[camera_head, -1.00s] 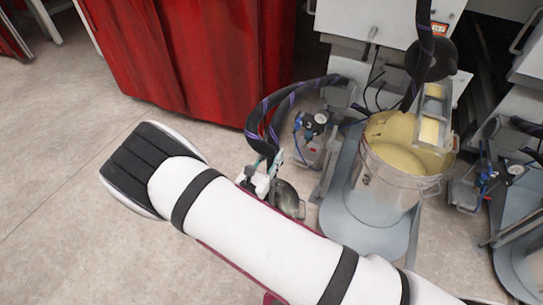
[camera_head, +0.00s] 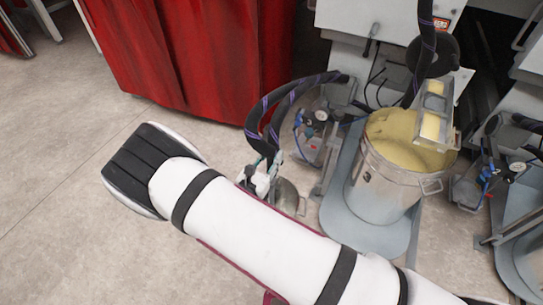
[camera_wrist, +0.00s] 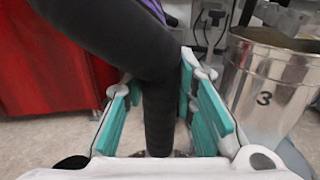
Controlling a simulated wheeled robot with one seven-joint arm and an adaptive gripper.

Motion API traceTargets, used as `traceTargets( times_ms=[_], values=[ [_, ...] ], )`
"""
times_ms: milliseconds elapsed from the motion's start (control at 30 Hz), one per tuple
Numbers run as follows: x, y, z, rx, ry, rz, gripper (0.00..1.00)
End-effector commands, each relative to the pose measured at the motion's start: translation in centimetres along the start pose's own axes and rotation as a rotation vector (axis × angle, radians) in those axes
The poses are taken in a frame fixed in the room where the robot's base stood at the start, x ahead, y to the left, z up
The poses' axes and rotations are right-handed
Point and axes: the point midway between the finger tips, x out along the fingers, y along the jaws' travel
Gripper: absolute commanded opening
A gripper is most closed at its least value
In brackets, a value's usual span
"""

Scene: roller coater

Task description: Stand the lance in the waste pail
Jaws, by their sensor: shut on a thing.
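My gripper (camera_head: 270,172) has teal-lined fingers, which show on either side of a black-sleeved hose in the wrist view (camera_wrist: 158,125). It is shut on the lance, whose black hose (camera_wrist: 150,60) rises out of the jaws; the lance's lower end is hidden. In the head view the hose (camera_head: 258,115) loops from the gripper back to the machine. A small metal pail (camera_head: 288,197), which looks like the waste pail, stands just beyond my arm and is partly covered by it. The gripper is close to this pail; I cannot tell whether the lance is inside or above it.
A large steel drum of yellow paint (camera_head: 380,195) stands on a grey plate to the right; a steel container marked 3 (camera_wrist: 265,85) shows in the wrist view. Gauges and valves (camera_head: 312,130) stand behind the small pail. A red curtain (camera_head: 200,60) hangs behind. The left floor is clear.

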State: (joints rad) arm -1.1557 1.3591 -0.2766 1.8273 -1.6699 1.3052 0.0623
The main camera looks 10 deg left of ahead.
Motion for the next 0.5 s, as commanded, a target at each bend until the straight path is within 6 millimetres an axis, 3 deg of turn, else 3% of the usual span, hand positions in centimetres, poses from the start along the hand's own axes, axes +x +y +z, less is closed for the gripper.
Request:
traceTargets(
  times_ms=[267, 300, 400, 500],
  values=[
    [0.03, 0.01, -0.72, 0.001, -0.002, 0.000, 0.00],
    [0.03, 0.01, -0.76, 0.001, -0.002, 0.000, 0.27],
    [0.03, 0.01, -0.70, 0.001, -0.002, 0.000, 0.49],
    [0.02, 0.00, -0.71, 0.000, -0.001, 0.000, 0.49]
  ],
)
